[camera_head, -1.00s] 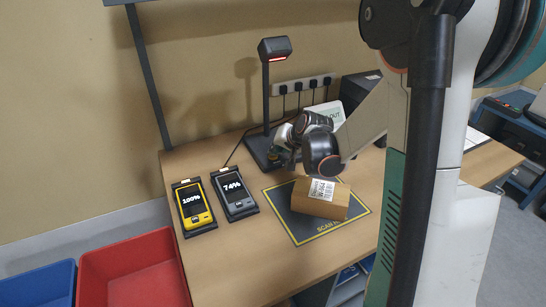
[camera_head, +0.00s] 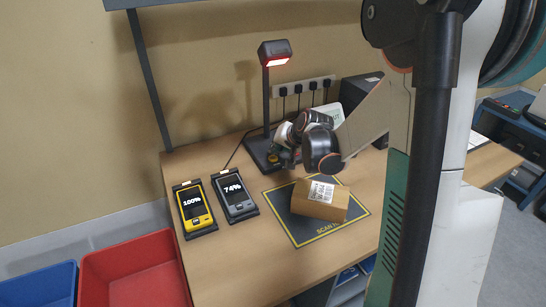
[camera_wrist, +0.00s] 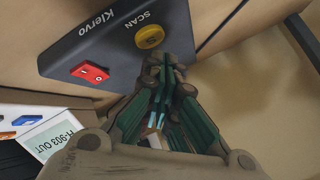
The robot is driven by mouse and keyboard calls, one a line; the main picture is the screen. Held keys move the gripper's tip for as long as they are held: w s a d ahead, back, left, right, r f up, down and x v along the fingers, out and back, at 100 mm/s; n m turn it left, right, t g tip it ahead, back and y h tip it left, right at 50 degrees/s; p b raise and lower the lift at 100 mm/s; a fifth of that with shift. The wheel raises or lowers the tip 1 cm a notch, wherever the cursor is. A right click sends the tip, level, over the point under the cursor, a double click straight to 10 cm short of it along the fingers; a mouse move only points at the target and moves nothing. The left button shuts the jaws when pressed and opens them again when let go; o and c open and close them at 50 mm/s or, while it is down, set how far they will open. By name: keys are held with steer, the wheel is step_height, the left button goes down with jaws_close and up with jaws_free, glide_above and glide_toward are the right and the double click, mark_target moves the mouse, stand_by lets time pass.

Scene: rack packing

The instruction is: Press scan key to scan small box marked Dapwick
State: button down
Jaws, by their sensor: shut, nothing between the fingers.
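The small brown box (camera_head: 322,208) lies on the dark scan mat (camera_head: 297,226), with a white label on top; the name on it is too small to read. The scanner stands behind it, with its lamp head (camera_head: 274,53) lit red and white. In the wrist view the scanner base (camera_wrist: 112,52) carries the yellow round scan key (camera_wrist: 150,37), marked SCAN, and a red switch (camera_wrist: 90,72). My gripper (camera_wrist: 168,62) is shut and empty, its fingertips right beside the scan key. I cannot tell whether they touch it. In the head view my wrist hides part of the base.
Two handheld devices in cradles, one yellow (camera_head: 194,207) and one grey (camera_head: 235,196), stand left of the mat. A power strip (camera_head: 304,87) is on the wall behind. Red (camera_head: 135,270) and blue (camera_head: 38,285) bins stand left of the table. The table's front left is clear.

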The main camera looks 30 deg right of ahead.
mark_target(276, 157)
steer(key=shift+r+p, duration=1.8)
steer(key=shift+r, duration=0.7)
